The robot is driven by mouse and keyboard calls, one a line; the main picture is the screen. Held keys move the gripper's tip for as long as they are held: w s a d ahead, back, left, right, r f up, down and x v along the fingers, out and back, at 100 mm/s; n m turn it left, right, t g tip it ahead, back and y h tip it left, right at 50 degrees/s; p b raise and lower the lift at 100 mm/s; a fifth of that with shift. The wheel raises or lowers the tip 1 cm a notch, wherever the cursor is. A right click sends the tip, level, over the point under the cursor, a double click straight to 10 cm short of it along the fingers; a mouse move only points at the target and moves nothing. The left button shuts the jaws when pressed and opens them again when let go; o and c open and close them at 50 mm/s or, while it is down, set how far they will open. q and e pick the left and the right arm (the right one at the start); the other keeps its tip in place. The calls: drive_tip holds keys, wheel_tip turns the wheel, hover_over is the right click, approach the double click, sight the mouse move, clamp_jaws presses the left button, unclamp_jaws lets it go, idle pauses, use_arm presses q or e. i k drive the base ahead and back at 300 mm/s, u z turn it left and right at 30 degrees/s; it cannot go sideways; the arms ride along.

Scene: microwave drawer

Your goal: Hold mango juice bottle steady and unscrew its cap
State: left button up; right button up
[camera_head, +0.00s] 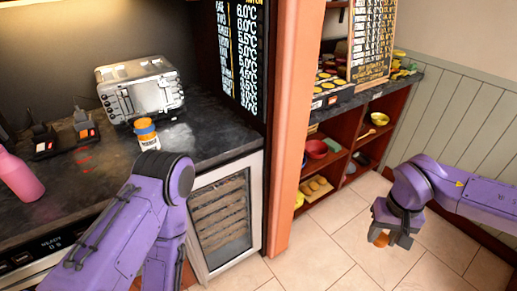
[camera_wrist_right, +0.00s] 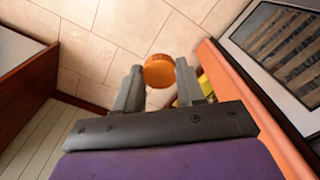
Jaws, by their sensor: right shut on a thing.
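A small bottle (camera_head: 149,141) with a white label, a dark band and an orange top stands upright on the dark counter in the head view. I cannot tell whether its orange top is a cap. My right gripper (camera_head: 384,236) hangs over the tiled floor, far right of the bottle. It is shut on a round orange cap (camera_head: 380,240), which shows between the two fingertips in the right wrist view (camera_wrist_right: 160,71). My left arm reaches in at the lower left, in front of the counter, and its gripper does not show.
A metal toaster-like appliance (camera_head: 140,88) stands behind the bottle. A pink bottle (camera_head: 18,175) is at the left. A glass-fronted cabinet (camera_head: 222,218) is under the counter. An orange pillar (camera_head: 288,130) divides it from a wooden shelf (camera_head: 345,165) with bowls. The floor (camera_head: 345,250) is clear.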

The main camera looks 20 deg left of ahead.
sight(142, 122)
drive_tip(key=u, duration=1.05)
